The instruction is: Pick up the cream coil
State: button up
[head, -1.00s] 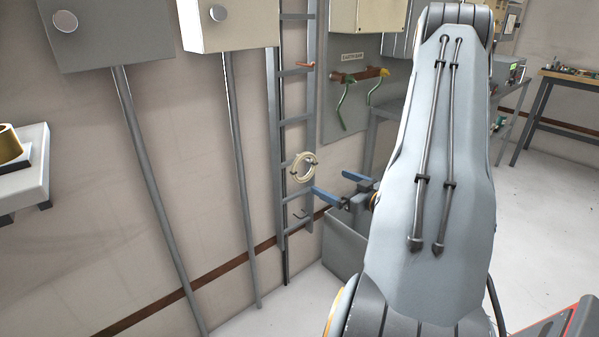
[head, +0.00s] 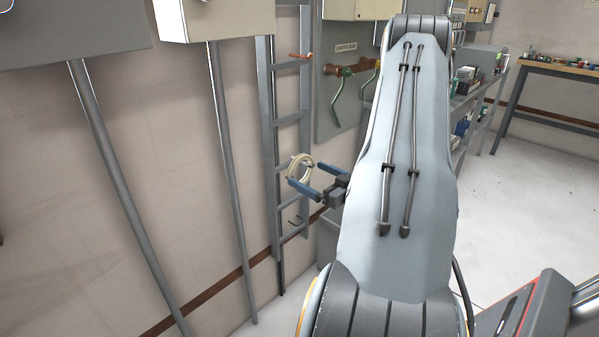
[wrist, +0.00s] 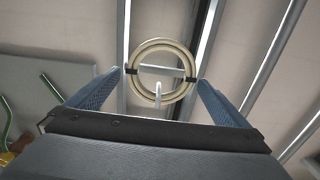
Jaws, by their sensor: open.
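The cream coil (head: 299,167) is a ring with dark ties, hanging on the grey wall ladder in the head view. In the wrist view the coil (wrist: 137,82) shows face-on, between the fingertips, with a pale peg or hook in its lower opening. My gripper (head: 300,188) has blue fingers, spread open and empty. In the head view the fingers overlap the coil's lower part. In the wrist view my gripper (wrist: 160,88) has one finger on each side of the coil. I cannot tell whether they touch it.
The grey ladder rack (head: 267,130) stands against the wall, with an orange-handled hook above the coil and a dark hook below. Grey conduits (head: 228,170) run down the wall at left. A shelf stands behind my arm.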

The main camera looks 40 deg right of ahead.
jog(key=w, duration=0.4)
jog(key=shift+w+a+f, duration=0.15)
jog(key=shift+w+a, duration=0.15)
jog(key=shift+w, duration=0.05)
jog(key=c, duration=0.9)
jog(key=shift+s+r, duration=0.25)
jog(key=shift+r, duration=0.4)
notch_tip(320, 180, up, 6)
jog(key=shift+f+p, duration=0.15)
jog(key=shift+p, duration=0.2)
jog(key=s, duration=0.6)
jog(key=s+d, duration=0.1)
jog(key=s, duration=0.6)
jog(key=s+p, duration=0.1)
jog(key=s, duration=0.5)
jog(key=shift+s+d, duration=0.25)
jog(key=shift+d, duration=0.05)
jog(key=shift+c, duration=0.4)
